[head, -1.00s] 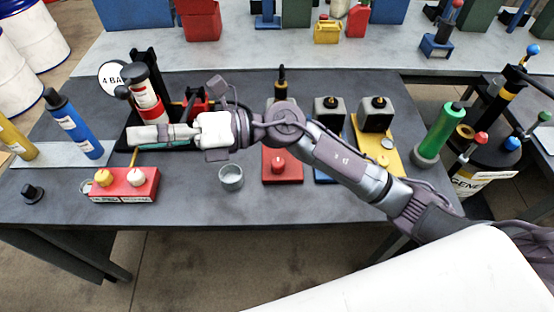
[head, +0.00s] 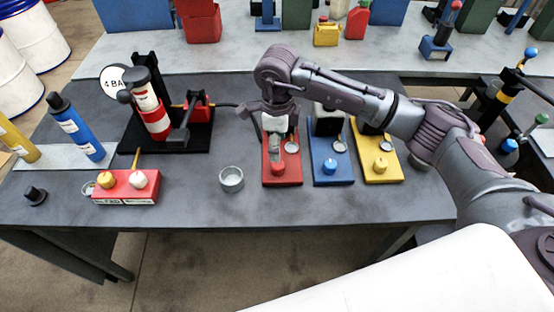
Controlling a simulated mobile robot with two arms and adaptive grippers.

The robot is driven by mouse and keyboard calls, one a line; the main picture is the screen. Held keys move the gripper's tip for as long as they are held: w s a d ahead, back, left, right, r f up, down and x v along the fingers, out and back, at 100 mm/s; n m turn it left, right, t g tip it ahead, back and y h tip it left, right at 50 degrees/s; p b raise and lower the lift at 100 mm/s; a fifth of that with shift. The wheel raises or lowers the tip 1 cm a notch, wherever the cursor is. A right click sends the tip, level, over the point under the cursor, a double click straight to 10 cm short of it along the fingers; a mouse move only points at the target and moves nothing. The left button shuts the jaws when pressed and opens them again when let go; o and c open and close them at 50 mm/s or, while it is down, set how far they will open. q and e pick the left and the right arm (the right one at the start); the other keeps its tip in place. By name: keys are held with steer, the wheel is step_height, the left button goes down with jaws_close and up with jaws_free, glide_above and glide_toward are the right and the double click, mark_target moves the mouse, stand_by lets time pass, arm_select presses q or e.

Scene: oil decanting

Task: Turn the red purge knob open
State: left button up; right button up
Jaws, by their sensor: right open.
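The red knob (head: 278,168) stands near the front edge of a red base plate (head: 282,182) in the middle of the table. My right gripper (head: 275,155) points down just above and behind this knob, with its jaws open. I cannot tell whether the fingertips touch the knob. The gripper and wrist hide much of the unit at the back of the red plate. A round silver disc (head: 291,146) shows on the plate beside the gripper. My left gripper is not in view.
A blue plate with a blue knob (head: 333,168) and a yellow plate with a yellow knob (head: 380,164) stand to the right. A grey cup (head: 231,179) stands to the left, then a red box (head: 125,187) with two knobs. The table front is clear.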

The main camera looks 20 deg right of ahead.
mark_target(277, 164)
step_height(277, 164, down, 8)
steer(key=shift+a+f+p, duration=0.1)
steer(key=shift+f+p, duration=0.05)
steer(key=shift+p, duration=0.7)
steer(key=c, duration=1.1)
steer(key=shift+c, duration=0.2)
